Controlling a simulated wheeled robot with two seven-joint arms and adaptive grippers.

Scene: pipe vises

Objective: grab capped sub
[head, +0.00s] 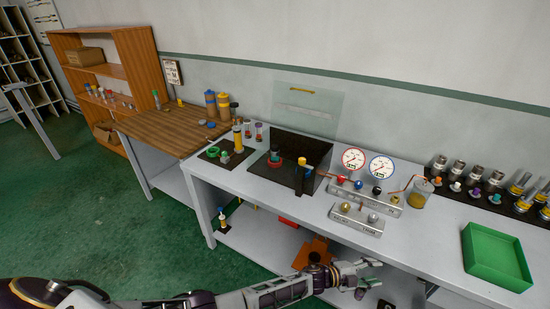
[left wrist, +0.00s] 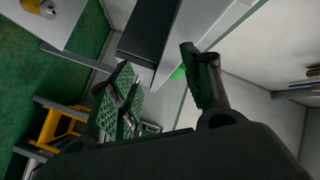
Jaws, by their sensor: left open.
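My left gripper (head: 372,279) is open and empty. It is in front of the long grey bench (head: 405,225), low near its front edge, and apart from the parts on top. I cannot tell for sure which part is the capped sub. Several metal cylinders (head: 459,170) stand in a dark rack at the bench's right end, with small coloured pieces in front of them. A dark cylinder (head: 275,152) stands by a red ring on the black mat. A black upright piece with a yellow top (head: 302,162) stands to its right. My right gripper is not in view.
Two gauges (head: 353,158) stand on a metal block behind a smaller valve block (head: 357,217). A green tray (head: 497,255) lies at the bench's front right. An orange box (head: 315,252) sits on the lower shelf.

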